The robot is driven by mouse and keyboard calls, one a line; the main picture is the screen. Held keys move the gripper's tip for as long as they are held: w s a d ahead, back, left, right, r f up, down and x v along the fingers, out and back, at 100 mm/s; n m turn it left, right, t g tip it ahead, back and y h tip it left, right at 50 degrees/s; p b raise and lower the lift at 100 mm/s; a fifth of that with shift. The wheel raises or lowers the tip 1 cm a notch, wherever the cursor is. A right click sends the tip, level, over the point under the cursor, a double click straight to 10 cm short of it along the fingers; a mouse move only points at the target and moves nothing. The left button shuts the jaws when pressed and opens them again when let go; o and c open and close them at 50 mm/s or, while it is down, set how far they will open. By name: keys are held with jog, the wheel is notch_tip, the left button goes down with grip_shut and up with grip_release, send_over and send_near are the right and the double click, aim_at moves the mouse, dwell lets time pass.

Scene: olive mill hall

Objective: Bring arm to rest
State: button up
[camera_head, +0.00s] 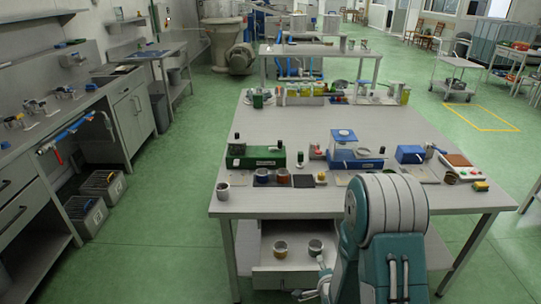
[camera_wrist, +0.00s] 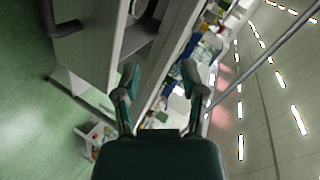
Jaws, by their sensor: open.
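My arm shows at the front right of the head view, folded in front of the table's near edge. My gripper (camera_wrist: 158,80) is open, with its two fingers spread apart and nothing between them. In the head view its tip shows low, by the open drawer (camera_head: 284,281) under the table. The wrist view is strongly tilted and looks past the fingers at a grey bench side and a shelf of small coloured items. The gripper touches nothing that I can make out.
The grey table (camera_head: 310,126) carries a green device (camera_head: 262,157), a blue and white device (camera_head: 346,149) and small cups. Two cups (camera_head: 280,250) stand in the open drawer. A sink counter (camera_head: 50,120) lines the left wall. Green floor is clear between it and the table.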

jog(key=s+r+n+g, duration=0.2)
jog(key=s+r+n, duration=0.15)
jog(key=r, duration=0.65)
jog(key=s+r+n+g, duration=0.2)
jog(key=s+r+n, duration=0.15)
jog(key=r, duration=0.65)
jog(key=s+r+n+g, duration=0.1)
jog(key=s+r+n, duration=0.2)
jog(key=s, duration=0.6)
jog(key=s+r+n+g, duration=0.2)
jog(key=s+r, duration=0.4)
jog(key=s, duration=0.4)
jog(key=shift+a+r+n, duration=0.2)
jog(key=shift+a+n, duration=0.2)
jog(key=shift+n, duration=0.3)
